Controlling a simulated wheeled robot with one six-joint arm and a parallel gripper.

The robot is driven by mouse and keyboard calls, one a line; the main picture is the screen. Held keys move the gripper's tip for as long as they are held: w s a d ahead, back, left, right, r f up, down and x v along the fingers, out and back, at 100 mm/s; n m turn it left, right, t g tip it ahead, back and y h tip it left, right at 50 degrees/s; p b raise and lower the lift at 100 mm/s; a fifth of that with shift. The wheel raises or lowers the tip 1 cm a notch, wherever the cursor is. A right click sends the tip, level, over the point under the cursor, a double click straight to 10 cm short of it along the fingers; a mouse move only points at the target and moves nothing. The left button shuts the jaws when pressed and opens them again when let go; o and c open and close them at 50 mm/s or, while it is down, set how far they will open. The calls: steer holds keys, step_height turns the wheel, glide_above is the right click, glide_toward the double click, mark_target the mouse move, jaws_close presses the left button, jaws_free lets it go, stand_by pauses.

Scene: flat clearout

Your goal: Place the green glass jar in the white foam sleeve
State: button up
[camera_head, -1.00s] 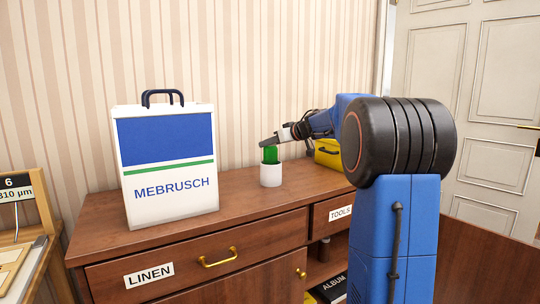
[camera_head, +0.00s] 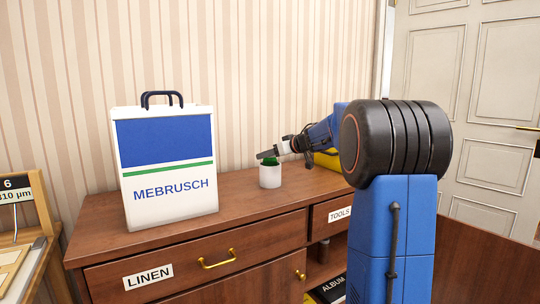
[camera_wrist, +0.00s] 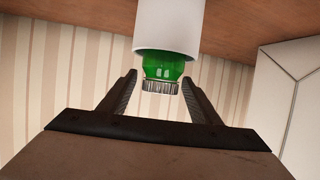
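The white foam sleeve (camera_head: 270,178) stands upright on the dresser. The green glass jar (camera_head: 271,162) is inside it, with only its top part showing above the rim. In the wrist view, which is upside down, the jar's green shoulder (camera_wrist: 163,66) and grey lid (camera_wrist: 161,87) stick out of the sleeve (camera_wrist: 168,25). My gripper (camera_head: 266,154) is at the jar's top. In the wrist view its fingers (camera_wrist: 159,80) are spread on either side of the lid, with a gap visible on both sides. The jar's lower part is hidden inside the sleeve.
A large white and blue MEBRUSCH box (camera_head: 166,168) with a dark handle stands to the left on the dresser (camera_head: 240,205). A yellow case (camera_head: 327,159) is behind my arm on the right. The dresser top between box and sleeve is clear.

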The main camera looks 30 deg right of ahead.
steer(key=shift+s+r, duration=0.15)
steer(key=shift+r, duration=0.05)
steer(key=v, duration=1.2)
steer(key=s+a+r+m+t+h, duration=0.3)
steer(key=s+a+r+m+h, duration=0.1)
steer(key=s+a+r+h, duration=0.25)
steer(key=s+a+f+g+y, duration=0.1)
steer(key=s+a+f+g, duration=0.2)
steer(key=s+a+f, duration=0.3)
steer(key=s+a+f+g+y, duration=0.1)
steer(key=s+a+f+g, duration=0.3)
steer(key=s+f, duration=1.2)
steer(key=s+a+f+g+y, duration=0.1)
steer(key=s+a+f+g, duration=0.3)
steer(key=s+a+f, duration=0.4)
steer(key=s+f, duration=0.3)
steer(key=s, duration=0.2)
steer(key=shift+a+f+n, duration=0.25)
steer(key=shift+a+n, duration=0.1)
steer(key=shift+n, duration=0.05)
